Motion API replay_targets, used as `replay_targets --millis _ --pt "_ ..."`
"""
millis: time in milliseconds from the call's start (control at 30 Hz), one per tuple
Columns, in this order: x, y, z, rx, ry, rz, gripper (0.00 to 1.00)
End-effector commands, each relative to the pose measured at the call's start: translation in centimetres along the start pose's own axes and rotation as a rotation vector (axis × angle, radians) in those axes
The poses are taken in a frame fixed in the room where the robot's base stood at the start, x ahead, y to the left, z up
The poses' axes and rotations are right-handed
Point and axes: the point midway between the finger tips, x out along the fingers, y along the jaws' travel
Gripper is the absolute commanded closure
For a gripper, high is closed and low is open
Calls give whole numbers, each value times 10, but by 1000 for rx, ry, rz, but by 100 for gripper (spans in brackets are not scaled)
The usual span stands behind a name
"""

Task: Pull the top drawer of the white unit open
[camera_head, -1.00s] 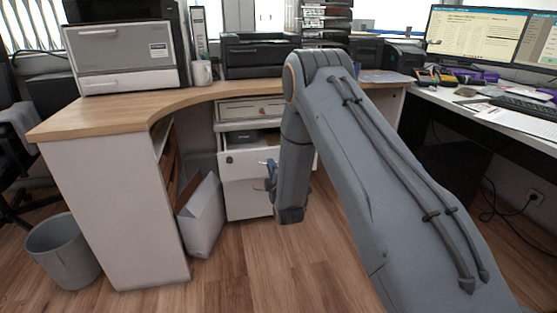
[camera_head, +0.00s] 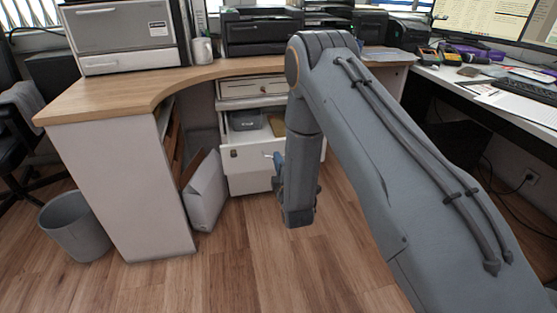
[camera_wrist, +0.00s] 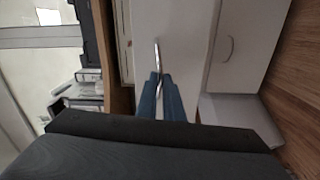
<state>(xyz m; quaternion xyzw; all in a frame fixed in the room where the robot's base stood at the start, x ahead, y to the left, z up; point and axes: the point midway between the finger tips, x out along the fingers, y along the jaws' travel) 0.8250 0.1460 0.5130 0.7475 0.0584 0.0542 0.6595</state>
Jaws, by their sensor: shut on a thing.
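The white drawer unit (camera_head: 248,184) stands under the curved wooden desk. Its top drawer (camera_head: 243,157) is pulled out, and a dark grey item (camera_head: 245,120) and a tan item (camera_head: 277,125) show inside. My gripper (camera_head: 277,165) is at the drawer's front, partly hidden by my arm. In the wrist view my gripper's blue fingers (camera_wrist: 160,98) are closed around the metal bar handle (camera_wrist: 157,55) of the drawer front (camera_wrist: 185,40). A lower drawer with its own handle (camera_wrist: 230,48) is shut beside it in that view.
A shallow drawer (camera_head: 250,88) sits shut above, under the desktop (camera_head: 150,88). A white bin-like box (camera_head: 205,190) stands left of the unit, and a grey waste bin (camera_head: 75,228) further left. The wooden floor (camera_head: 235,255) in front is clear.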

Motion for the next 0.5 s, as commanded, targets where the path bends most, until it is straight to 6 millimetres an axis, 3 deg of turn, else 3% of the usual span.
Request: replay_targets --millis 33,100,167,500 --pt "-1 -3 -2 1 4 -6 100" --pt "-1 -3 -2 1 4 -6 83" --pt "-1 -2 -1 1 3 -5 75" --pt "-4 -1 0 0 0 -2 75"
